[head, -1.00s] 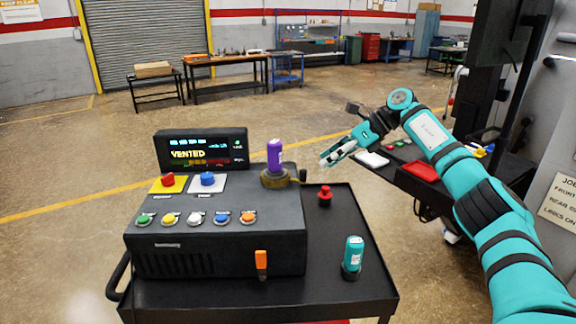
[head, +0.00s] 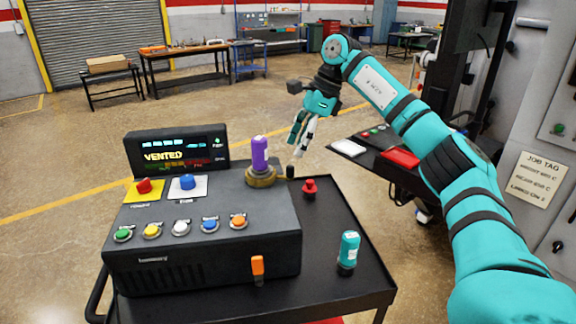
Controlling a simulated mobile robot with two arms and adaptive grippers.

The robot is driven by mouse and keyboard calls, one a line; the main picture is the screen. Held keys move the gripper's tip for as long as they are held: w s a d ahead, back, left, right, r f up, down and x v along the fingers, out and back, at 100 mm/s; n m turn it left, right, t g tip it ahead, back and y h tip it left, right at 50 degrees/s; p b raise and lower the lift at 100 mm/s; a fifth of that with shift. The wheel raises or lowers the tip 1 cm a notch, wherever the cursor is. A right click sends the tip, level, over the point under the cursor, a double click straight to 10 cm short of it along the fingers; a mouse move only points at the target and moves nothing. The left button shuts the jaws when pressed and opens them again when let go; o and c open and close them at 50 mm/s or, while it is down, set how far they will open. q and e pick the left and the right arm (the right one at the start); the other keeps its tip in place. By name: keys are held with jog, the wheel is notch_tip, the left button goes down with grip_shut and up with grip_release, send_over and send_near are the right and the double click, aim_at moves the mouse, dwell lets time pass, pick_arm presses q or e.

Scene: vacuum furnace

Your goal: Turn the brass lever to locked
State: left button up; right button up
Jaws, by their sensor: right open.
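A round brass piece (head: 261,178) sits on the right rear corner of the dark control box, with an upright purple handle (head: 260,155) on it. A short black knob (head: 290,171) shows at its right side; I cannot tell for sure how it joins the brass. The screen (head: 178,153) reads VENTED. My right gripper (head: 294,152) is open and empty, fingers pointing down, just above the black knob and right of the purple handle. It appears apart from both. My left gripper is not in view.
The control box (head: 200,250) has several coloured buttons and an orange switch (head: 257,268). A red knob (head: 309,189) and a teal bottle-like item (head: 348,251) stand on the black cart (head: 330,285). A side table at right holds a red tray (head: 400,158).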

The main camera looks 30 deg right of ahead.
aim_at(290, 166)
jog(key=p+x, duration=0.1)
jog(key=x, duration=0.4)
jog(key=shift+s+a+f, duration=0.1)
jog(key=shift+f, duration=0.3)
jog(key=shift+w+a+f, duration=0.2)
jog(key=shift+f, duration=0.35)
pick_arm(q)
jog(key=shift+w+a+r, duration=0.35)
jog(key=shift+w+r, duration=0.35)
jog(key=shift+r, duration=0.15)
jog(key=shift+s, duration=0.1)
pick_arm(e)
grip_shut()
